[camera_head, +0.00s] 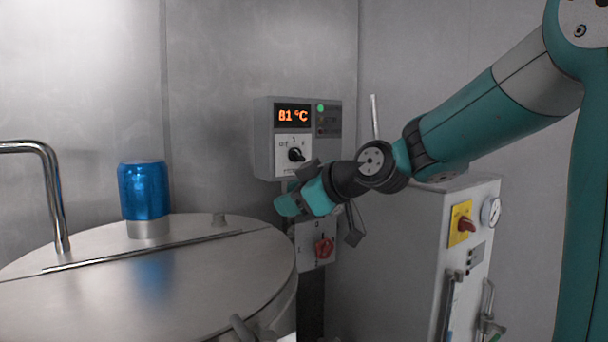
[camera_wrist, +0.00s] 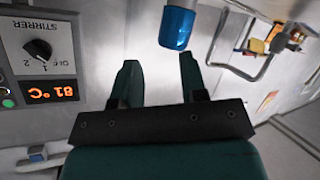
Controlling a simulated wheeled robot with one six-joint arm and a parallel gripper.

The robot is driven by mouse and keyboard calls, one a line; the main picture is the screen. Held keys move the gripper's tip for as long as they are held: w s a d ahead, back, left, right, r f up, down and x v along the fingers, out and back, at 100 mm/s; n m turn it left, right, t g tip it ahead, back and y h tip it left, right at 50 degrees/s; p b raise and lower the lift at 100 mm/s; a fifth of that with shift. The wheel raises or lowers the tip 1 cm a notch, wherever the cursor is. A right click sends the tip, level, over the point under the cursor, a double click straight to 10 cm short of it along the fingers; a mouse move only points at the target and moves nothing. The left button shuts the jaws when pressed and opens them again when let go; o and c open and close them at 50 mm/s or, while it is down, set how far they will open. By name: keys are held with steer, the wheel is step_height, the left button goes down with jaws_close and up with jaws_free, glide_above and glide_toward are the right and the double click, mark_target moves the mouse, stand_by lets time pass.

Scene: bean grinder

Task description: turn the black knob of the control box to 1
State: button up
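The grey control box (camera_head: 263,140) hangs on the back wall. An orange "81 °C" display sits above its white dial plate. The black knob (camera_head: 296,154) is on that plate. I cannot tell surely where its pointer stands. In the wrist view the box appears upside down at upper left, with its black knob (camera_wrist: 38,49) beside OFF, 1 and 2 marks and the word STIRRER. My gripper (camera_head: 283,205) is just below the box in the head view, apart from the knob. In the wrist view my gripper (camera_wrist: 160,74) has its two fingers spread with nothing between them.
A red rotary switch (camera_head: 324,248) sits on a grey box below my gripper. A white cabinet (camera_head: 400,260) with a yellow-backed red switch (camera_head: 465,224) and a gauge (camera_head: 491,211) stands right.

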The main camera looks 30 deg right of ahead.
steer(key=w+d+r+t+h+b, duration=0.1)
steer(key=d+r+t+h, duration=0.15)
steer(key=d, duration=0.55)
steer(key=w+d+r+t+h+b, duration=0.1)
steer(key=w+d+r+t+h, duration=0.15)
steer(key=d, duration=0.45)
steer(key=p, duration=0.6)
glide_toward(301, 156)
steer(key=shift+t+y, duration=0.3)
steer(key=w, duration=0.8)
steer(key=shift+f, duration=0.1)
steer(key=shift+w+f, duration=0.1)
steer(key=shift+w, duration=0.5)
jaws_close()
